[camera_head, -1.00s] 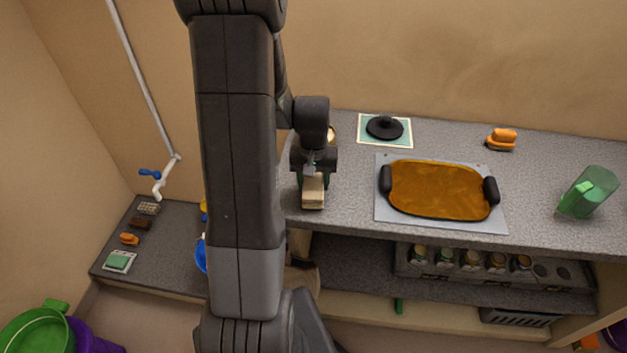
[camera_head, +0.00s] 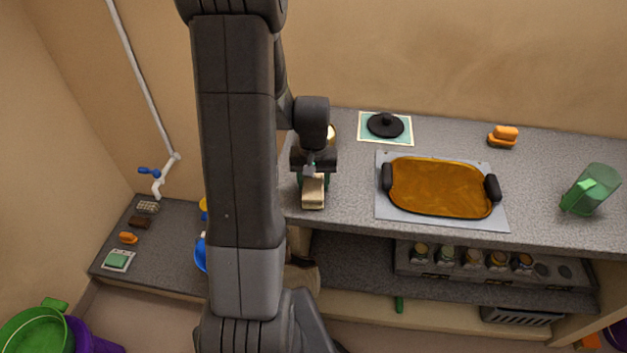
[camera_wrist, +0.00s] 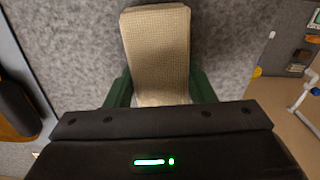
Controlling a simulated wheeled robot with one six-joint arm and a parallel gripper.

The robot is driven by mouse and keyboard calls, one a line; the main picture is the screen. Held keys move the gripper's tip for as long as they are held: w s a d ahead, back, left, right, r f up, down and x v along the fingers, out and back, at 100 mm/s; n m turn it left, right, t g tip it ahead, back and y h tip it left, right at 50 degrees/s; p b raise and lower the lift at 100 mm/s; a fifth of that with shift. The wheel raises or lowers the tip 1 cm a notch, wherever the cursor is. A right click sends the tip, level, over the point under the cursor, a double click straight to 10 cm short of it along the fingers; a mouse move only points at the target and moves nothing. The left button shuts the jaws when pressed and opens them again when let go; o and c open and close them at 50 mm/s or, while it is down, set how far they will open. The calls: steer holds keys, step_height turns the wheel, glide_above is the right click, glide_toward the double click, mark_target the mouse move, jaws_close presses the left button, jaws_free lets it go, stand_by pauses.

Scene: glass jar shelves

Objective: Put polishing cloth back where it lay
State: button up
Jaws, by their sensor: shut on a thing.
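The polishing cloth (camera_head: 313,197) is a beige, woven, folded strip. In the head view it is at the left end of the grey counter, below my gripper (camera_head: 313,178). In the wrist view the cloth (camera_wrist: 158,55) lies between the two green fingers of my gripper (camera_wrist: 158,88), which are shut on its sides. The cloth is over the grey speckled counter surface. I cannot tell whether it touches the counter. Its near end is hidden by the gripper body in the wrist view.
An amber tray with black handles (camera_head: 440,187) lies on a grey sheet (camera_head: 400,218) to the right. A black lid (camera_head: 385,125) rests on a mat behind. An orange brush (camera_head: 503,136) and a tilted green pitcher (camera_head: 592,189) are farther right. My arm hides the counter's left end.

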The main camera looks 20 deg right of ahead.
steer(key=o, duration=1)
steer(key=shift+c, duration=0.2)
steer(key=shift+r+p, duration=2.9)
steer(key=shift+r, duration=1.1)
step_height(320, 180, up, 14)
steer(key=b, duration=0.1)
steer(key=shift+f, duration=0.2)
